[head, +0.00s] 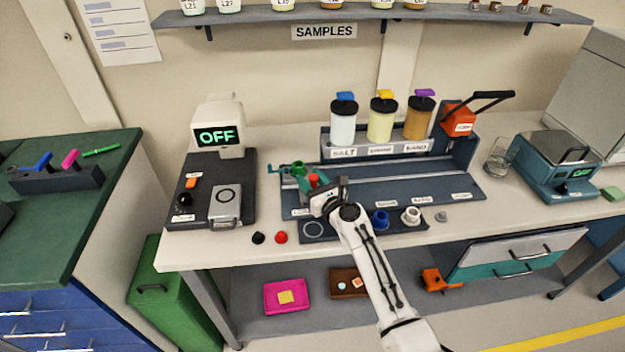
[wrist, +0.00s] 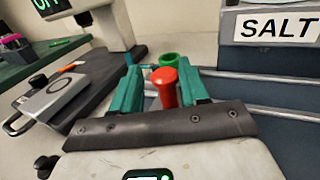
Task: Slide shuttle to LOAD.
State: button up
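The shuttle, with a green ring (head: 298,168) and a red knob (head: 314,180), is at the left end of the dark rail track (head: 400,187). A pale label (head: 300,212) is at that end; its text is too small and partly hidden to read. My gripper (head: 318,189) is at the knob, hiding part of the shuttle. In the wrist view, my gripper's teal fingers (wrist: 162,88) stand on both sides of the red knob (wrist: 163,90), with a narrow gap visible at its left. The green ring (wrist: 169,60) shows just behind the knob.
An OFF-display device (head: 216,136) stands left of the track. Jars (head: 382,122) on a SALT-labelled rack stand behind it. A front tray (head: 345,232) holds blue and white rings. Black and red knobs (head: 281,237) lie on the bench front. A teal scale (head: 560,165) is right.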

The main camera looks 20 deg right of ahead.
jog(key=s, duration=0.3)
jog(key=s+d+p, duration=0.1)
jog(key=s, duration=0.3)
jog(key=s+p, duration=0.1)
jog(key=s, duration=0.2)
jog(key=shift+s+d, duration=0.15)
jog(key=shift+s, duration=0.2)
jog(key=s+a+f+n+g+y+b, duration=0.1)
jog(key=s+a+f+n+g+y, duration=0.25)
jog(key=s+n, duration=0.65)
jog(key=s+a+f+n+g+h, duration=0.1)
jog(key=s+a+f+n+g, duration=0.2)
jog(key=s+f+n+g, duration=0.65)
jog(key=s+d+r+n+g+h, duration=0.2)
jog(key=s+d+n, duration=0.1)
jog(key=s+n, duration=0.4)
jog(key=s+d+r+n+g+h, duration=0.1)
jog(key=s+d+r+n+h, duration=0.2)
jog(key=s+n, duration=0.4)
jog(key=s+d+b, duration=0.1)
jog(key=s, duration=0.5)
jog(key=shift+s+d+g, duration=0.25)
jog(key=shift+d+g, duration=0.05)
jog(key=shift+g, duration=0.1)
